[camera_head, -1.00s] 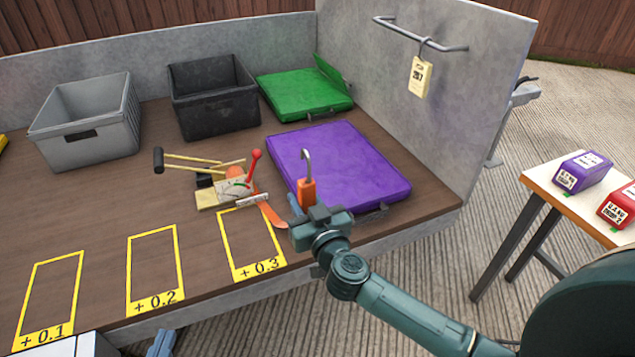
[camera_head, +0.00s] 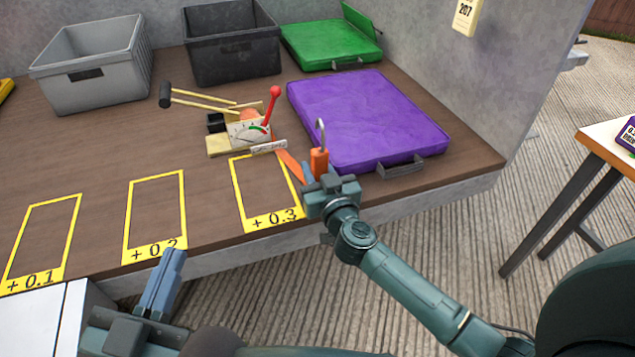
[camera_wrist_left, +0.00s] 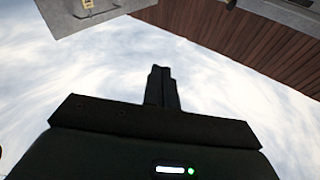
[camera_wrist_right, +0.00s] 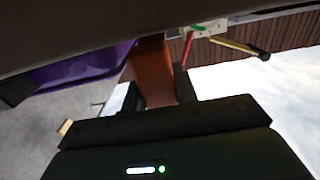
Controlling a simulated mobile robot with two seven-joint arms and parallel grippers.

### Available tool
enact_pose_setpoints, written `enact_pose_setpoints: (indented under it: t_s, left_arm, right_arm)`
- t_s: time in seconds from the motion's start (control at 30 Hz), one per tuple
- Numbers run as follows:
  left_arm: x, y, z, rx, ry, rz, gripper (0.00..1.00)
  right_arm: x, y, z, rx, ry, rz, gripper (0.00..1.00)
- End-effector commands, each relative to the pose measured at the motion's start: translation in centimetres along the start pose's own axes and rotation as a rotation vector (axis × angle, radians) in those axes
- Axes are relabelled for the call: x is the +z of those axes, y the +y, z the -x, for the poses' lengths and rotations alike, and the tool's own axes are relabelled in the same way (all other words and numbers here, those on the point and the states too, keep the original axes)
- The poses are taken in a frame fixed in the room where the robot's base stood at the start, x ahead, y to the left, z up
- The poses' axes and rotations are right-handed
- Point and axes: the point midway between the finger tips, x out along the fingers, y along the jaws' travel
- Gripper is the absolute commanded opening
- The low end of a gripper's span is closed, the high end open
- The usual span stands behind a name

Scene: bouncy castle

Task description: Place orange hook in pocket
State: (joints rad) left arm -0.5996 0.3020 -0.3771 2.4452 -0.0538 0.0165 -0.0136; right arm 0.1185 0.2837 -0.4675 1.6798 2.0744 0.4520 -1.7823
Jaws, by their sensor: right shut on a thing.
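The orange hook shows as an orange block with a curved metal hook (camera_head: 319,158) just above my right gripper (camera_head: 308,174) in the head view. A flat orange strip (camera_head: 288,165) extends up-left from the same gripper. In the right wrist view, an orange-brown piece (camera_wrist_right: 152,70) is between the fingers. My right gripper is shut on it, above the table's front edge beside the purple case. Whether strip and hook are one piece is unclear. My left gripper (camera_head: 172,258) is shut and empty, low at the left near the table's front edge. I cannot identify a pocket.
The purple case (camera_head: 365,115) lies right of the hook. A gauge device with a red lever (camera_head: 270,95) and a mallet (camera_head: 166,94) lie behind. Grey (camera_head: 90,85) and black (camera_head: 225,65) bins and a green case (camera_head: 325,45) stand farther back. The yellow-outlined spaces are clear.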

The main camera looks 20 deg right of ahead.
Motion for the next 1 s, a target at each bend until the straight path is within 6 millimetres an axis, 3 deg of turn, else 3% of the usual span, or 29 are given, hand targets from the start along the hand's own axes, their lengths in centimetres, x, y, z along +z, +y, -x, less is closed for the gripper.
enact_pose_setpoints:
  t_s: [0.03,0.07,0.47,0.5,0.73,1.0]
  left_arm:
    - [0.46,0.08,0.00,0.005,0.020,0.007,0.00]
    - [0.34,0.09,-0.07,0.008,0.027,0.011,0.00]
    - [-0.24,0.12,-0.19,0.012,0.033,0.016,0.00]
    - [-0.28,0.12,-0.19,0.012,0.034,0.016,0.00]
    - [-0.30,0.11,-0.19,0.011,0.036,0.015,0.00]
    - [-0.29,0.10,-0.20,0.011,0.035,0.015,0.00]
  right_arm:
    - [1.40,-0.03,0.01,0.000,-0.001,-0.001,0.05]
    - [1.59,-0.03,0.00,0.000,0.000,-0.001,0.05]
    - [1.67,-0.01,-0.02,0.000,0.000,0.000,0.05]
    - [1.65,-0.02,-0.02,-0.001,0.000,0.000,0.31]
    - [1.63,-0.01,-0.01,0.000,0.000,0.000,0.50]
    - [1.49,0.00,-0.02,0.000,0.000,-0.001,0.51]
